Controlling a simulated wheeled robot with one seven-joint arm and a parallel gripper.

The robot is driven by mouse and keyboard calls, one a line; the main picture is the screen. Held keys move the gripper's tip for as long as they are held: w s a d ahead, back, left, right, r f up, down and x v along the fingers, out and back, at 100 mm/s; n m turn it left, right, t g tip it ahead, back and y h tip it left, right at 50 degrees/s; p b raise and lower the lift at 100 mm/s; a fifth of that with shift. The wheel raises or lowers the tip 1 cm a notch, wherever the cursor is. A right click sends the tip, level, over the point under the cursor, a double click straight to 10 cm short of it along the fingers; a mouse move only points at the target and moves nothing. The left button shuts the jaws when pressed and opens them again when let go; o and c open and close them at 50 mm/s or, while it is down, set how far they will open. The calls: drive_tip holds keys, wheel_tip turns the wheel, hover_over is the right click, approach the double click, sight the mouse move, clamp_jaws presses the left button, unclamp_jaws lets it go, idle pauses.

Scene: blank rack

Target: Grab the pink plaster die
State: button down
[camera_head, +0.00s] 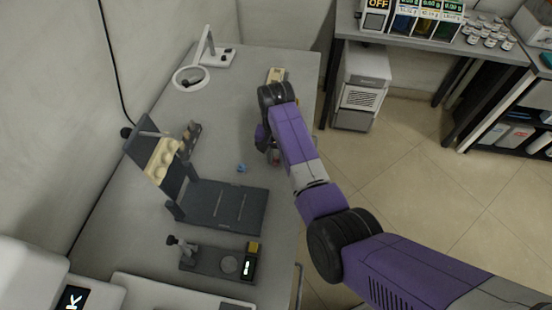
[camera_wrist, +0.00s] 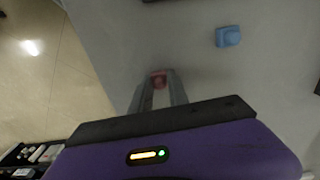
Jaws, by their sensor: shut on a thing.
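In the head view my gripper (camera_head: 273,156) points down over the grey table (camera_head: 215,130), and only a small part of the die shows there, mostly hidden by my arm. I cannot tell whether the die touches the table.
A small blue piece (camera_head: 241,168) lies on the table nearby; it also shows in the wrist view (camera_wrist: 228,36). A dark stand (camera_head: 225,205) with a cream mold (camera_head: 162,160) is to the left. A ring lamp (camera_head: 190,78) stands behind. A cream block (camera_head: 276,75) lies beyond my arm.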

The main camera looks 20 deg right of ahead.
wheel_tip(320, 180, up, 11)
wheel_tip(320, 180, up, 9)
drive_tip(key=p, duration=0.6)
hover_over(276, 158)
